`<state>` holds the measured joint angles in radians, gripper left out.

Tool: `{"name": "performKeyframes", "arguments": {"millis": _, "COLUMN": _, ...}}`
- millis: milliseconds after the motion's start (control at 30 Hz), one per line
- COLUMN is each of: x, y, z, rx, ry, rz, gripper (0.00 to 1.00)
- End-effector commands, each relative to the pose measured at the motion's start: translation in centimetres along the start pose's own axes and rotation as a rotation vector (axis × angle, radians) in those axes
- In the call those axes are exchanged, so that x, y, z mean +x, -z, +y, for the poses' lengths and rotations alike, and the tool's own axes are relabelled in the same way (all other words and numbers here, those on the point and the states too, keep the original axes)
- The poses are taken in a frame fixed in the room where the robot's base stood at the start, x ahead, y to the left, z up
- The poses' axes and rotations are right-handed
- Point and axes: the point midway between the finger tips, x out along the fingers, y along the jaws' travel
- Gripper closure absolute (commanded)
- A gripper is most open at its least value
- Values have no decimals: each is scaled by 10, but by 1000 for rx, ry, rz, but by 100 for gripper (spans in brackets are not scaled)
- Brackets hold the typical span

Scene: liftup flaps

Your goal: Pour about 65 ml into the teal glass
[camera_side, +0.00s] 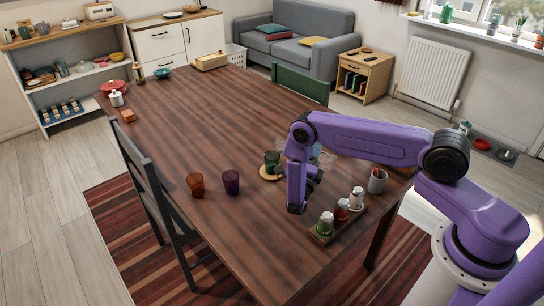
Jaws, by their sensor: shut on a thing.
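A dark teal-green glass (272,159) stands upright on a round wooden coaster (268,176), just left of my arm. My gripper (314,173) is low over the table, to the right of the teal glass, and partly hidden by my own wrist. It is shut on a pale, see-through vessel (325,157), most of which my arm hides. Its shape, tilt and the level in it cannot be made out. The inside of the teal glass cannot be seen clearly.
An amber glass (196,186) and a purple glass (231,182) stand left. A wooden tray (322,239) with shakers and jars is at the front right, near a grey cup (377,181). Chairs flank the table (190,125); its middle and far left are mostly clear.

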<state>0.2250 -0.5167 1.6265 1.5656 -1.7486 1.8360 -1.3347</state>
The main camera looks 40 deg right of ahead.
Motion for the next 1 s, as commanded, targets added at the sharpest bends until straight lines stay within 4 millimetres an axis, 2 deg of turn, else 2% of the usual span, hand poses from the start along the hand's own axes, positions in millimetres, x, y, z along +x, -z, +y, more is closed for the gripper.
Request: {"name": "performKeyframes", "arguments": {"millis": 1000, "x": 2, "y": 2, "z": -8, "rx": -61, "ry": 2, "rz": -16, "gripper": 81}}
